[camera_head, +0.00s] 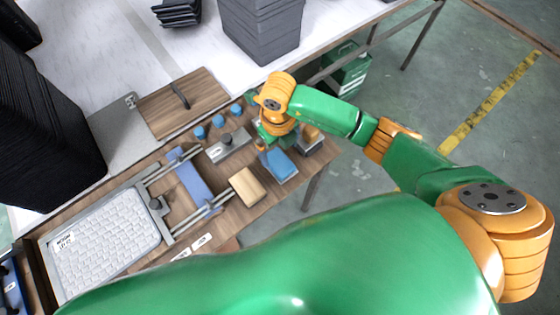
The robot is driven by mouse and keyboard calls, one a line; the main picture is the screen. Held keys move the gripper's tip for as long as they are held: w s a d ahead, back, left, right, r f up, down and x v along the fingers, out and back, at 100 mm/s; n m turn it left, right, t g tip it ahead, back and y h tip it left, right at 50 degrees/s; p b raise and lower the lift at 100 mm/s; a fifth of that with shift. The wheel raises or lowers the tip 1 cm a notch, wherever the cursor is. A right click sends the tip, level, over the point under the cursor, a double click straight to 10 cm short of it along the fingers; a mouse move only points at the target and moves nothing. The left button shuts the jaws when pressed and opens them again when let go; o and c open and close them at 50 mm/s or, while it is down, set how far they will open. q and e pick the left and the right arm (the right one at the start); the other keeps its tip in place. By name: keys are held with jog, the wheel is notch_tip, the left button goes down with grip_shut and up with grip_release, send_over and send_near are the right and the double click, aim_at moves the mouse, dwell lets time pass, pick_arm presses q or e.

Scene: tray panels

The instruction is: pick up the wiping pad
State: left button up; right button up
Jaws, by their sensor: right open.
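A flat blue pad (284,166), which looks like the wiping pad, lies near the right end of the wooden work board. My right gripper (265,150) is open, just above and beside the pad's upper left edge in the head view. The wrist and hand hide part of that area, so I cannot tell whether the fingers touch the pad. My left gripper is not in view.
A tan block (247,187) lies left of the pad, and a brown-topped grey item (311,139) sits to its right. A railed fixture with a blue slide (193,182) and a white-keyed panel (104,240) stand further left. Several blue knobs line the back.

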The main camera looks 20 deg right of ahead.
aim_at(279, 161)
jog(key=f, duration=0.4)
jog(key=f+p, duration=0.1)
jog(key=shift+s+a+f, duration=0.1)
jog(key=shift+s+f, duration=0.25)
jog(key=shift+f, duration=0.2)
jog(key=c, duration=1.3)
jog(key=shift+w+r, duration=0.1)
jog(key=shift+r, duration=0.25)
jog(key=r, duration=0.3)
jog(key=shift+s+r+p, duration=0.2)
jog(key=shift+s+p, duration=0.1)
jog(key=s+r, duration=0.3)
jog(key=s, duration=0.1)
jog(key=s+r, duration=0.3)
jog(key=s, duration=0.2)
jog(key=s+d+r, duration=0.1)
jog(key=s+r, duration=0.2)
jog(key=s, duration=0.1)
jog(key=shift+s+d, duration=0.1)
jog(key=shift+s, duration=0.15)
